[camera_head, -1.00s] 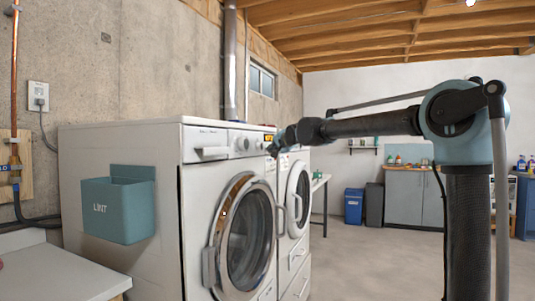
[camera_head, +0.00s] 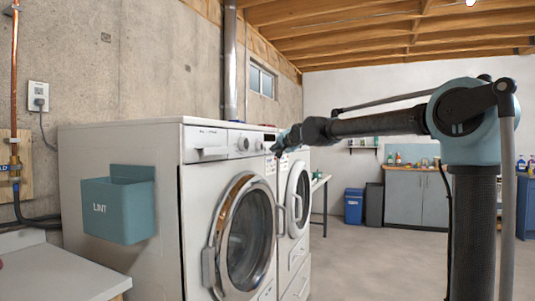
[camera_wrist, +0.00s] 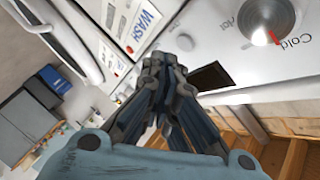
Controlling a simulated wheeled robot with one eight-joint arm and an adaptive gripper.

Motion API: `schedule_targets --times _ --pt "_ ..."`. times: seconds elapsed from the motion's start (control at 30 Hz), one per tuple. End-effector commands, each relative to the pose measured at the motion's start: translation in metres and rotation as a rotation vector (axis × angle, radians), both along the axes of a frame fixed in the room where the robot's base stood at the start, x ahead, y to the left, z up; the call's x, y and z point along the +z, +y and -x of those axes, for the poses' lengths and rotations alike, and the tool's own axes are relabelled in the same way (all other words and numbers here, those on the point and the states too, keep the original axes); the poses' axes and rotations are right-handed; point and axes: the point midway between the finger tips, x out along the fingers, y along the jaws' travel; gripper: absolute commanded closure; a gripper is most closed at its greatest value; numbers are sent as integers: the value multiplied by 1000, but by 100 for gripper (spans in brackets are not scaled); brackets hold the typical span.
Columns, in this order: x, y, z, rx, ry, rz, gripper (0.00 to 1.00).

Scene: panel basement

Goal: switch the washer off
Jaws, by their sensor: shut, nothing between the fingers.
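The washer (camera_head: 203,178) is the near white front-loader, with its round door closed. Its control panel has a silver knob (camera_head: 243,143), which shows large in the wrist view (camera_wrist: 262,18) with a red mark and the words Cold and Hot. A small display (camera_wrist: 212,77) on the panel is dark. My gripper (camera_head: 276,152) is in front of the panel's right end, and its fingers are shut and empty in the wrist view (camera_wrist: 165,62). I cannot tell whether the tips touch.
A second white front-loader (camera_head: 298,200) stands right beside the washer. A teal lint bin (camera_head: 118,208) is on the washer's left side. A pale counter (camera_head: 60,272) is at front left. A blue bin (camera_head: 353,206) and grey cabinets (camera_head: 415,197) stand at the back. The floor right of the machines is clear.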

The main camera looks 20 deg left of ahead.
Motion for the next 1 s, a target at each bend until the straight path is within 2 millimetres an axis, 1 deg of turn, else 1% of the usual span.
schedule_targets --times 0.03,0.3,0.6,0.73,1.0 --pt "0 -5 0 -2 1 0 100" --pt "0 -27 2 -2 1 0 100" --pt "0 -49 4 -1 -1 0 100" --pt "0 -52 4 -1 -1 0 100" --pt "0 -52 5 1 -1 -1 100"
